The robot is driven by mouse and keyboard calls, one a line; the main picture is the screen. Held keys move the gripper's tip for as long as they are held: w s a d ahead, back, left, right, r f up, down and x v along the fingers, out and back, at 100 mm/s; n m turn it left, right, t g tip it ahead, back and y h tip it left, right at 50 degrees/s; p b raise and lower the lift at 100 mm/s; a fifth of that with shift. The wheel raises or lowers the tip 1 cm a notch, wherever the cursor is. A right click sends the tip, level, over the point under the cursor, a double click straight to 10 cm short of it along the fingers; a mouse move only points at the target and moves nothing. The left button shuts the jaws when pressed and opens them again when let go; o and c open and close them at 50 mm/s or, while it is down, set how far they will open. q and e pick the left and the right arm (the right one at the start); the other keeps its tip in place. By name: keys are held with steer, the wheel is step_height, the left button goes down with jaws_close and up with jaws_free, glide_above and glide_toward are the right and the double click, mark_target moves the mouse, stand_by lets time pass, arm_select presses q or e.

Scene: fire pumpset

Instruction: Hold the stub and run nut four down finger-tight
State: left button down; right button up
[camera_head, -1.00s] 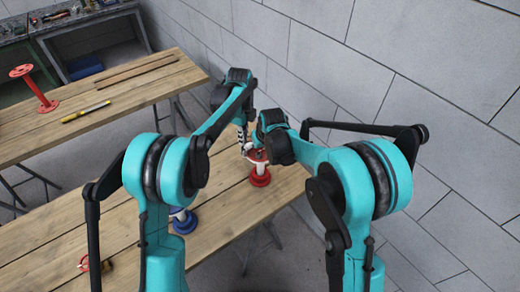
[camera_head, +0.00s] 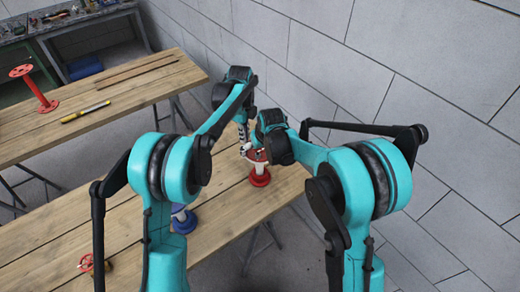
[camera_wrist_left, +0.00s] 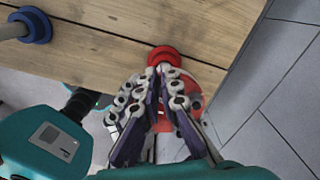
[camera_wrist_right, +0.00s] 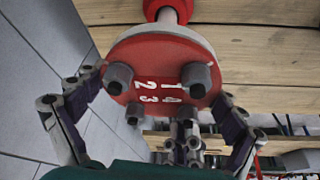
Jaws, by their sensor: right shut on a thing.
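The red stub (camera_head: 260,175) stands upright at the far end of the near bench, its top partly hidden by my grippers. In the right wrist view its round flange (camera_wrist_right: 160,62) shows white numbers and several dark nuts. My right gripper (camera_wrist_right: 150,100) is shut on the flange, one finger at each side. Nut four (camera_wrist_right: 186,113) is at the flange edge close to my left gripper (camera_wrist_right: 184,138). In the left wrist view the left fingertips (camera_wrist_left: 164,78) are close together over the red stub; whether they grip the nut is unclear.
A blue-based stub (camera_head: 183,220) stands nearer on the same bench, and a small red part (camera_head: 88,263) lies at its left. A red flanged spool (camera_head: 35,88) and a yellow level (camera_head: 86,111) are on the other bench. A grey wall (camera_head: 390,90) rises close beyond the stub.

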arm_select(q)
step_height(320, 180, up, 6)
steer(key=shift+a, duration=0.15)
stand_by(0.3)
step_height(320, 180, down, 6)
steer(key=s, duration=0.2)
steer(key=shift+a, duration=0.4)
stand_by(0.4)
steer(key=shift+s+d, duration=0.1)
steer(key=shift+d, duration=0.2)
stand_by(0.7)
steer(key=shift+w+d, duration=0.15)
steer(key=shift+w, duration=0.25)
steer(key=shift+w+d, duration=0.25)
steer(key=shift+w, duration=0.05)
steer(key=shift+w+d, duration=0.1)
stand_by(0.3)
